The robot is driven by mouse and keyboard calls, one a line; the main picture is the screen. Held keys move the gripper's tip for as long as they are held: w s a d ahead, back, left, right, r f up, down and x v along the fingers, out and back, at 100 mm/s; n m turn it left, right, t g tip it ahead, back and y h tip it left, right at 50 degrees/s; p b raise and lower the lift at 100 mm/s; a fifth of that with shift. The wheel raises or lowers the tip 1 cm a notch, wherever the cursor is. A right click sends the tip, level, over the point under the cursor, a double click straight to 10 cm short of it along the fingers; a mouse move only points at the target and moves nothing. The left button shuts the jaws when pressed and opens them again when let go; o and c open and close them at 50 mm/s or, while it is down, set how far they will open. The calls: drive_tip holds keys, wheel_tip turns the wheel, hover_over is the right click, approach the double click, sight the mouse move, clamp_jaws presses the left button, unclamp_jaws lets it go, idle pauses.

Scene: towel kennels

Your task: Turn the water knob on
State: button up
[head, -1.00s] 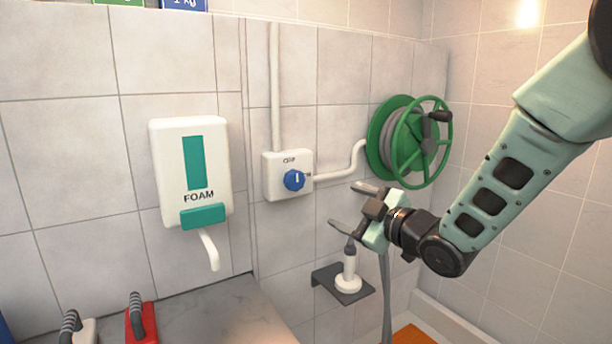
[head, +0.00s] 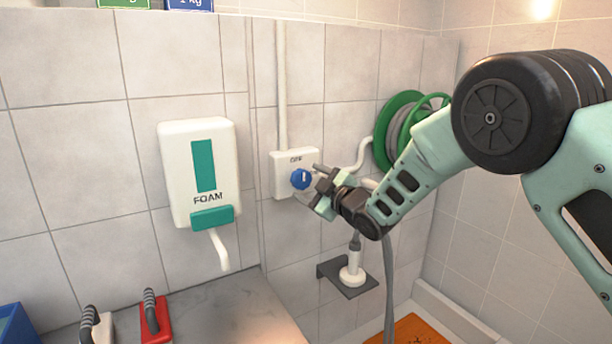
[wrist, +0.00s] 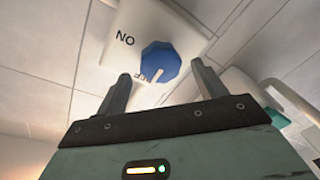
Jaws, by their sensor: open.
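The blue water knob (head: 301,179) sits on a white wall box (head: 281,176) with dark lettering above it, too small to read in the head view. A white mark on the knob points roughly upward there. In the wrist view the knob (wrist: 160,60) shows beyond and between my fingers, its white mark toward me, and the box (wrist: 128,25) bears letters that read "NO" in this picture. My gripper (head: 313,184) is open and empty, close in front of the knob at its right. Whether a finger touches the knob, I cannot tell.
A white pipe leads from the box to a green hose reel (head: 392,130), partly behind my arm. A spray nozzle (head: 352,265) stands on a dark shelf (head: 346,282) below. A foam dispenser (head: 199,172) hangs at left, above a counter (head: 225,312) with brushes.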

drive_tip(key=shift+x, duration=1.15)
drive_tip(key=c, duration=1)
